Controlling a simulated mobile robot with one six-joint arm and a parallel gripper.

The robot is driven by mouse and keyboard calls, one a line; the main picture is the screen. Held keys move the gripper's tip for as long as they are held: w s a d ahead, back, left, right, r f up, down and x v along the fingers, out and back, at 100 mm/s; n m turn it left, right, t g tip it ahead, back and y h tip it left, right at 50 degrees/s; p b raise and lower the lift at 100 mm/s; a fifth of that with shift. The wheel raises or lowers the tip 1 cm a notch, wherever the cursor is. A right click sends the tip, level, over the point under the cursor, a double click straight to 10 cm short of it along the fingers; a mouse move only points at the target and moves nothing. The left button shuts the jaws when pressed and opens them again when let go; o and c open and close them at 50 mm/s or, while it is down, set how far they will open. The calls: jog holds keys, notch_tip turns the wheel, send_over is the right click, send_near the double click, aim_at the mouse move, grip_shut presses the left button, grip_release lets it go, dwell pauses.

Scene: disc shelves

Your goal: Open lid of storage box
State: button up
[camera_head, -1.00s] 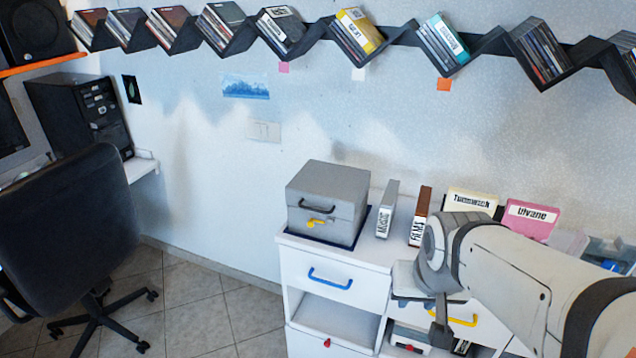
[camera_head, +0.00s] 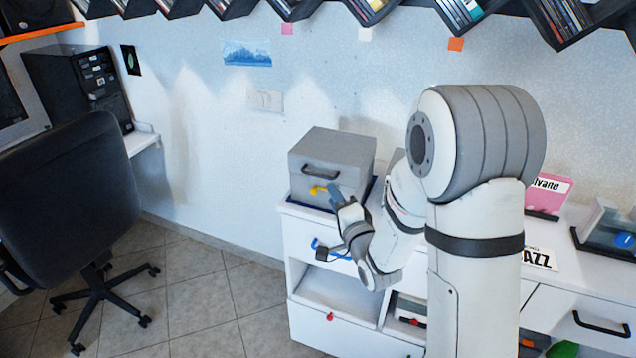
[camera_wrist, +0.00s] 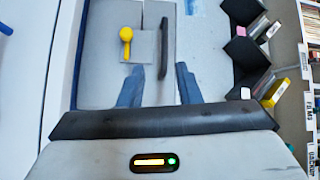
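The grey storage box (camera_head: 330,155) stands on the left end of the white cabinet, its lid shut. A black handle (camera_head: 320,171) and a yellow latch (camera_head: 318,190) are on its front. My gripper (camera_head: 340,196) is in front of the box, close to the latch's right side. In the wrist view my gripper (camera_wrist: 160,82) is open, with two blue-grey fingers apart and nothing between them. There the black handle (camera_wrist: 163,47) lies ahead of the gap and the yellow latch (camera_wrist: 126,36) is left of it. I cannot tell whether the fingers touch the box.
My arm hides most of the cabinet's middle and several upright cases. A pink case (camera_head: 546,194) stands at right. An office chair (camera_head: 70,200) is at left, with open floor between.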

aim_at(320, 179)
jog(key=shift+y, duration=0.3)
jog(key=x, duration=0.4)
jog(key=p+x, duration=0.1)
jog(key=x, duration=0.2)
jog(key=shift+w+a+r, duration=0.2)
jog(key=shift+a, duration=0.3)
jog(key=shift+c, duration=0.4)
grip_shut()
